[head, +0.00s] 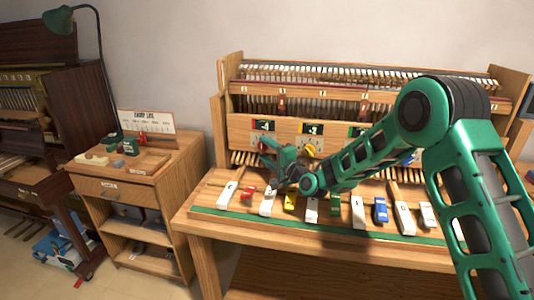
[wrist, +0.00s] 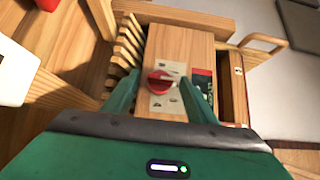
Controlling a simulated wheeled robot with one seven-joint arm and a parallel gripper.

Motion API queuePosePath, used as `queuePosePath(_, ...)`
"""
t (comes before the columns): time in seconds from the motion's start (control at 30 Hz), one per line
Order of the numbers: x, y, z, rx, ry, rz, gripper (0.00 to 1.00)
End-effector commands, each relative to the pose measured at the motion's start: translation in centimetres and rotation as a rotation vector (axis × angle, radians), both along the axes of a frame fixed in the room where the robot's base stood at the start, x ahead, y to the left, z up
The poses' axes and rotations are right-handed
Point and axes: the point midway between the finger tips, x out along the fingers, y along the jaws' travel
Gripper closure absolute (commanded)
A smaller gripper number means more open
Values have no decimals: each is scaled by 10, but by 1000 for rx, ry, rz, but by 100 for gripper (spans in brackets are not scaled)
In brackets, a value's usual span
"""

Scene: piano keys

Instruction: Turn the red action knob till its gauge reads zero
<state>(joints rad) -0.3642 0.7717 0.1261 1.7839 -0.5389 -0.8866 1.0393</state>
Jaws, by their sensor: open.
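In the head view the red knob (head: 262,146) is partly hidden by my gripper (head: 267,155), below the leftmost gauge (head: 263,126). My gripper is open, and in the wrist view its two fingers stand on either side of the knob in the picture. I cannot tell whether they touch it.
Coloured and white keys (head: 335,205) line the bench (head: 200,222) below. A cabinet (head: 150,180) with a lamp (head: 60,21) behind it stands left. My arm crosses the bench's right side.

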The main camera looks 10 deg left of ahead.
Motion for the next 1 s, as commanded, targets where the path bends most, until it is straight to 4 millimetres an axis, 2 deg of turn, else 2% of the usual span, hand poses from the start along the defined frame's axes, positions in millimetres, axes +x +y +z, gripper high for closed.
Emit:
queuePosePath(0.03, 0, 0, 0, 0, 0, 0, 48)
queuePosePath(0.2, 0, 0, 0, 0, 0, 0, 89)
queuePosePath(0.67, -1, 0, 2, -84, -1, 1, 90)
queuePosePath(1.0, -1, 1, 7, -357, 1, 2, 90)
